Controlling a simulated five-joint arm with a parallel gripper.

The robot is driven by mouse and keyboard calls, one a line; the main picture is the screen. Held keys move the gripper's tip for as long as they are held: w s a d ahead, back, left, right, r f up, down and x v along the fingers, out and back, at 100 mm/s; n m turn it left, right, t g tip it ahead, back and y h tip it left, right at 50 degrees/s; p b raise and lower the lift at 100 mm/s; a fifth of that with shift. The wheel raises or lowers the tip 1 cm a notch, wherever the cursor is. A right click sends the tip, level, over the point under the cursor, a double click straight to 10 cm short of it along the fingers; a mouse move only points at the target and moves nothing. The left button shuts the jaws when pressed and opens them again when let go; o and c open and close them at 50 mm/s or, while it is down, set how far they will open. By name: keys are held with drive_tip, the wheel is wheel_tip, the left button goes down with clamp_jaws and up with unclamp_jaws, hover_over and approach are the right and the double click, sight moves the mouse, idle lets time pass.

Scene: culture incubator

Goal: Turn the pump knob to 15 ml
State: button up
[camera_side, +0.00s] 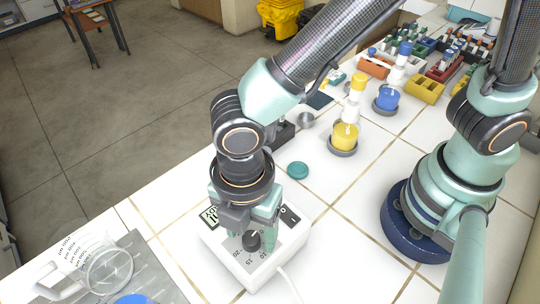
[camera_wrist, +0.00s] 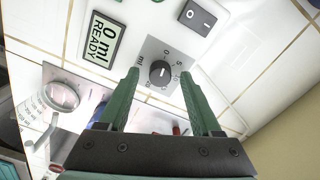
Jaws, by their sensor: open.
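The pump (camera_side: 222,236) is a white box on the tiled bench. Its black round knob (camera_side: 252,241) stands on a grey dial plate printed with numbers and ml. In the wrist view the knob (camera_wrist: 160,72) carries a short white mark; which number it meets is too small to tell. The pump's display (camera_wrist: 102,39) reads 0 ml READY. My gripper (camera_side: 249,232) is over the pump, pointing down. Its green fingers are open, one on each side of the knob; I cannot tell whether they touch it.
A black rocker switch (camera_wrist: 197,17) is on the pump's top. A clear beaker (camera_side: 105,266) stands on a grey mat at the left. A teal disc (camera_side: 298,170) and a yellow-filled flask (camera_side: 345,134) are behind. Coloured racks fill the far bench.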

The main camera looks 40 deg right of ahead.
drive_tip(key=shift+f, duration=0.1)
clamp_jaws()
